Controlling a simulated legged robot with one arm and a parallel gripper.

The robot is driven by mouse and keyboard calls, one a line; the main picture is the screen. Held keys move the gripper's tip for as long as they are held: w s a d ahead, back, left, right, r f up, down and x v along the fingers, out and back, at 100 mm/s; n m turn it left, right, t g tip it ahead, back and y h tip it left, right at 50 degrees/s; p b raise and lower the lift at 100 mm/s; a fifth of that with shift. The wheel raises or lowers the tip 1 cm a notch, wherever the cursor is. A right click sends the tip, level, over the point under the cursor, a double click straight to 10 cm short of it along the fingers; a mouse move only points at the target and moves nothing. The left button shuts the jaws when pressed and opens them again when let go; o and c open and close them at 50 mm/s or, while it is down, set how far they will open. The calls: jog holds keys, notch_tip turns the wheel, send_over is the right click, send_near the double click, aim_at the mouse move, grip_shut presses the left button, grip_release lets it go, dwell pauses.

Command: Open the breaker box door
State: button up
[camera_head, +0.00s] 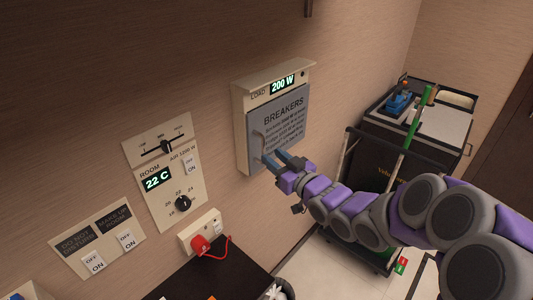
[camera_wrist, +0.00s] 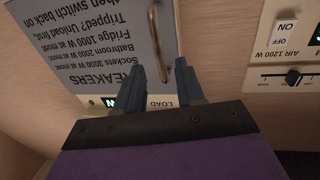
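The breaker box (camera_head: 241,128) is on the wall in the head view, with a lit "200 W" load display on top. Its grey door (camera_head: 290,108), marked "BREAKERS", looks shut; it also fills the upper left of the wrist view (camera_wrist: 95,45). A metal bar handle (camera_wrist: 157,40) runs along the door's edge. My gripper (camera_head: 273,156) is at the door's lower part. In the wrist view my gripper (camera_wrist: 160,72) is open, its two dark fingers apart, with the handle's end showing between them. I cannot tell whether a finger touches it.
A room control panel (camera_head: 165,172) with knob and switch is left of the box. Below it are a socket with a red plug (camera_head: 199,245) and a dark-topped surface (camera_head: 220,277). A loaded cart (camera_head: 440,125) stands at the right, behind my arm.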

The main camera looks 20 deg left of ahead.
aim_at(264, 150)
jog(key=x, duration=0.4)
jog(key=shift+f, duration=0.15)
jog(key=shift+w+a+b, duration=0.15)
jog(key=shift+a+b, duration=0.05)
jog(key=shift+b, duration=0.1)
jog(key=shift+c, duration=0.2)
grip_shut()
